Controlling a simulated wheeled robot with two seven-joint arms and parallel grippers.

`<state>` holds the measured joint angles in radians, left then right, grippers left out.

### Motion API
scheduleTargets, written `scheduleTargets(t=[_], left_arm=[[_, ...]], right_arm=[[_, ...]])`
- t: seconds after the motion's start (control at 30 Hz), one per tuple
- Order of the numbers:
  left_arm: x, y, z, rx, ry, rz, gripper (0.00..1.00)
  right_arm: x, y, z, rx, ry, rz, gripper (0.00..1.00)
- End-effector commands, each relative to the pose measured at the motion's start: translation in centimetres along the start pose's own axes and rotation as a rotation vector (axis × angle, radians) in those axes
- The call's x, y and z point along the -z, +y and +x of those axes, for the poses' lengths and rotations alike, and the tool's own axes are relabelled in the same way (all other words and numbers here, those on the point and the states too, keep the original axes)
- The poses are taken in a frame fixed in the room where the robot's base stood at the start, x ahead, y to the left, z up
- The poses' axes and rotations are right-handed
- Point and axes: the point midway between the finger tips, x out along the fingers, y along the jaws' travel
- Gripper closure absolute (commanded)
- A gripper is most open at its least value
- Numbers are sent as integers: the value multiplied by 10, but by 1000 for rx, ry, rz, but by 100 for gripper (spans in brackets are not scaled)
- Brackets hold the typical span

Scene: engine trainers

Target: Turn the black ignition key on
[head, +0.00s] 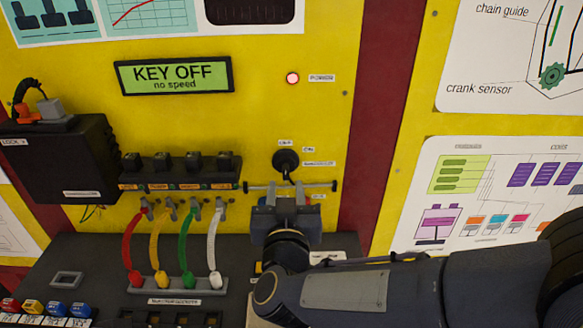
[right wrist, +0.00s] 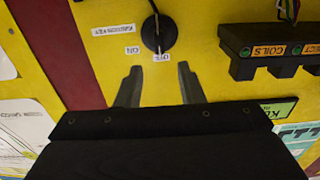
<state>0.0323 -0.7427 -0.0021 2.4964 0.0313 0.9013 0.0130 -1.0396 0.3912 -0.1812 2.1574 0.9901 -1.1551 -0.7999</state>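The black ignition key switch (head: 286,160) is a round black knob on the yellow panel. In the right wrist view the switch (right wrist: 158,34) shows close up and upside down, with a thin key part across its face and ON and OFF labels beside it. My right gripper (head: 286,192) is just below the switch in the head view. In the right wrist view its fingers (right wrist: 160,70) are apart with nothing between them, and the switch lies just beyond their tips. I see no contact. The display (head: 174,75) reads KEY OFF, no speed. My left gripper is not in view.
Coil blocks (head: 178,170) and coloured cables (head: 184,245) stand to the left of the switch. A black box (head: 62,160) is further left. A lit round lamp (head: 292,78) is above the switch. Diagram sheets (head: 500,195) fill the right panel.

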Motion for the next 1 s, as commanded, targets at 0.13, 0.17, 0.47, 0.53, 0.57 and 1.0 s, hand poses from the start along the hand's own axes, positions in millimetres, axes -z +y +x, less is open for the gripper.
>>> scheduleTargets(t=[0.13, 0.17, 0.47, 0.53, 0.57, 1.0], left_arm=[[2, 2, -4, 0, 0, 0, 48], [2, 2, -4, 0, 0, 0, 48], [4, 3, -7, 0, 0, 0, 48], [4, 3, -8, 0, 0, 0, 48], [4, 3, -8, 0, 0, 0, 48], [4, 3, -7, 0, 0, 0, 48]], right_arm=[[1, 1, 26, -3, -1, 0, 65], [1, 1, 31, -4, -1, 0, 65], [0, 1, 64, 0, -1, 1, 65], [0, 1, 66, 2, -1, 1, 65], [0, 1, 67, 3, -1, 1, 65], [0, 1, 66, 3, 0, 2, 97]])
